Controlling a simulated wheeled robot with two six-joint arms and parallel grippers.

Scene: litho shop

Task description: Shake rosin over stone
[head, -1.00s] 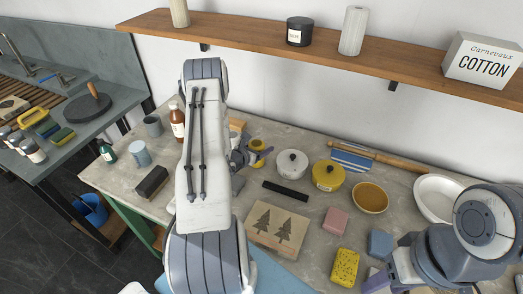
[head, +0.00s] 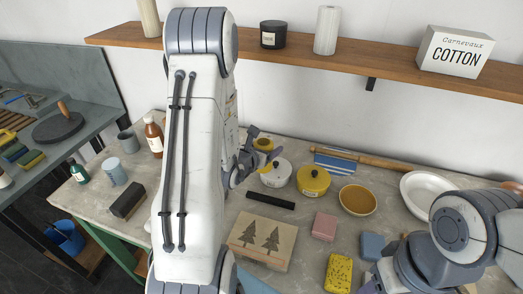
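The stone (head: 245,255) is a beige slab with two dark trees drawn on it, flat on the worktable.
White (head: 276,175) and yellow (head: 313,183) lidded pots, an amber bowl (head: 357,200) and a black bar (head: 270,201) lie behind the stone. A pink block (head: 325,226) and yellow sponge (head: 338,272) lie right of it. A shelf (head: 380,66) runs above.

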